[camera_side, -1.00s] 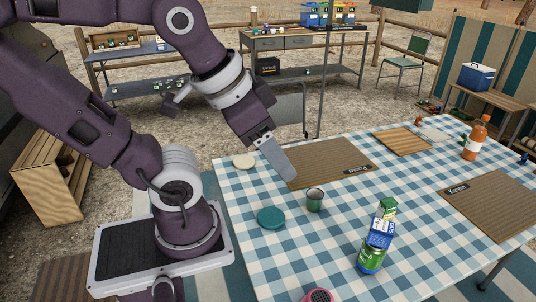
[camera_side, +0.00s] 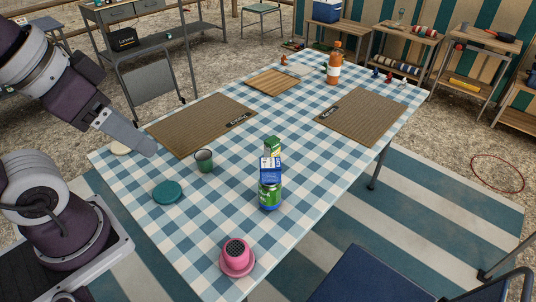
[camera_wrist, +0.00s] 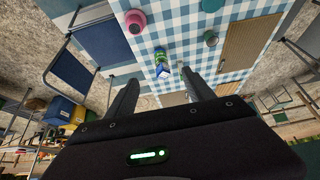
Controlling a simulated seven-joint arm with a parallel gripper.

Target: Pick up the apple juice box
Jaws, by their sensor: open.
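A small green and white carton (camera_side: 272,147), perhaps the apple juice box, stands on the checked tablecloth in the side view. A blue and white carton (camera_side: 270,170) and a green can (camera_side: 269,193) stand close in front and hide its lower part. The labels are too small to read. In the wrist view the blue and white carton (camera_wrist: 165,72) shows between my fingers, farther off, with green beside it. My gripper (camera_side: 148,146) is above the left part of the table, well left of the cartons. In the wrist view my gripper (camera_wrist: 162,92) is open and empty.
A green mug (camera_side: 204,160), a teal disc (camera_side: 167,192) and a pink cup-like item (camera_side: 237,257) stand on the cloth around the cluster. Cloth right of the cartons is clear.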

